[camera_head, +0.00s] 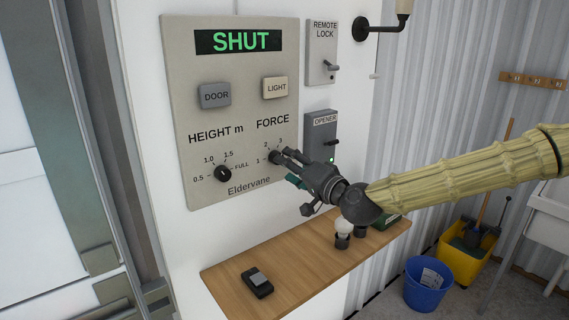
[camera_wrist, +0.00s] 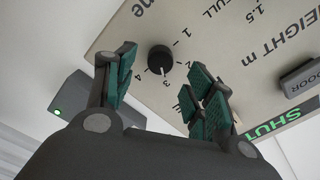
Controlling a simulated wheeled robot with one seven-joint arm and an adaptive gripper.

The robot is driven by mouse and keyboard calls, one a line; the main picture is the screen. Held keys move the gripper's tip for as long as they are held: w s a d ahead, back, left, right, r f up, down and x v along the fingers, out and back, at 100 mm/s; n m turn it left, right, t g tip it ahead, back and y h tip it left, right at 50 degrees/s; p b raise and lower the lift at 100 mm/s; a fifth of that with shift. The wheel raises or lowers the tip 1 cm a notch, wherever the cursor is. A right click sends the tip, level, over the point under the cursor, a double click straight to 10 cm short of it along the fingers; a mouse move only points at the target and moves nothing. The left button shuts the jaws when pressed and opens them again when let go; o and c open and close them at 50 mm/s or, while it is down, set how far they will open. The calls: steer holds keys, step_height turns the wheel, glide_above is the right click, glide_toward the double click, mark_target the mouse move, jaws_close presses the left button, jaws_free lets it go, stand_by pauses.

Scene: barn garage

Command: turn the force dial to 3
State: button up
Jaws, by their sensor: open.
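The FORCE dial (camera_head: 275,157) is a small black knob at the lower right of the beige control panel (camera_head: 187,125), with marks 1, 2 and 3 visible around it. In the wrist view the dial (camera_wrist: 159,58) shows a white pointer line directed toward the 3. My gripper (camera_head: 290,165) is at the panel just right of the dial and partly covers its right side. In the wrist view my gripper (camera_wrist: 160,72) is open, with green pads on both sides of the dial and visible gaps to it. Contact depth cannot be told.
The HEIGHT dial (camera_head: 223,174) is left of the FORCE dial. DOOR (camera_head: 215,95) and LIGHT (camera_head: 275,88) buttons are above; the display (camera_head: 240,41) reads SHUT. The OPENER box (camera_head: 320,132) stands close right. A wooden shelf (camera_head: 220,275) below holds a small black device (camera_head: 257,283).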

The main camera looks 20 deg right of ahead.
steer(key=v, duration=0.7)
steer(key=shift+s+d, duration=0.15)
steer(key=shift+s, duration=0.2)
stand_by(0.4)
